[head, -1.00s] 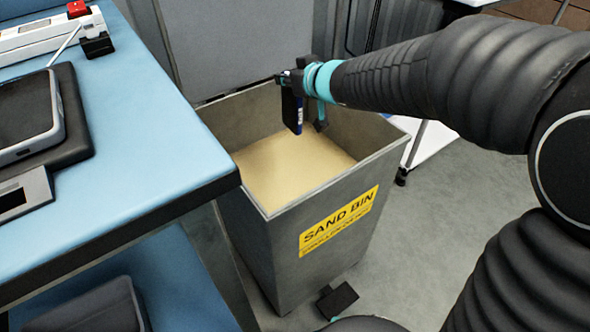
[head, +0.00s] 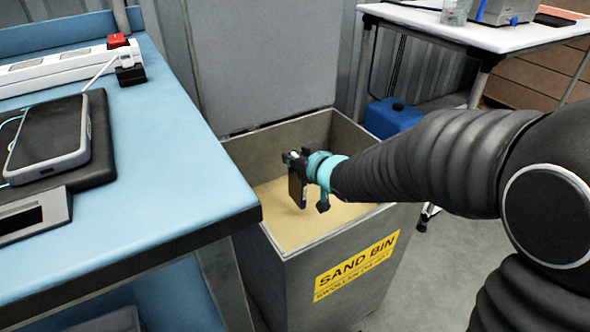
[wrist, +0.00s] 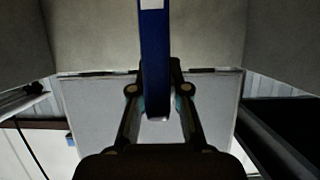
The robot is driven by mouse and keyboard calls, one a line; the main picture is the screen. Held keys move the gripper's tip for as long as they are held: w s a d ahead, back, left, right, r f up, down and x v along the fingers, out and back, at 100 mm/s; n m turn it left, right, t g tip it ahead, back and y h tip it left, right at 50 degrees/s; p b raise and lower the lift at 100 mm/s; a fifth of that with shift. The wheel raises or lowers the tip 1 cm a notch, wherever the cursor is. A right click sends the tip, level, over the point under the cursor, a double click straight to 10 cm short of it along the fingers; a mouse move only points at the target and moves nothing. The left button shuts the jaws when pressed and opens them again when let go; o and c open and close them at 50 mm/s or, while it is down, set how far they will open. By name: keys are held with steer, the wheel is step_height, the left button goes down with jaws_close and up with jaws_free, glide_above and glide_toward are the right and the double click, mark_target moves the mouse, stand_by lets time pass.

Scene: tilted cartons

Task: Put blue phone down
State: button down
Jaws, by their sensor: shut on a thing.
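My gripper (head: 308,172) is over the open sand bin (head: 340,268), below the level of its raised lid. It is shut on the blue phone (wrist: 155,55), which shows edge-on between the fingers in the wrist view. In the head view the phone (head: 297,189) hangs upright and looks dark, with a thin blue edge. Pale sand (head: 275,212) lies inside the bin beneath it. I cannot tell how far the phone's lower end is from the sand.
A blue-topped bench (head: 165,165) stands at the left, with another phone (head: 48,138) on a black pad and a white power strip (head: 55,70). A white table (head: 440,22) stands at the back right. A blue container (head: 392,117) is behind the bin.

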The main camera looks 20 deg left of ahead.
mark_target(294, 170)
steer(key=shift+f, duration=1.2)
steer(key=shift+f+b, duration=0.4)
steer(key=shift+b, duration=0.1)
steer(key=shift+f, duration=0.3)
steer(key=c, duration=1.2)
jaws_free()
steer(key=shift+r, duration=0.1)
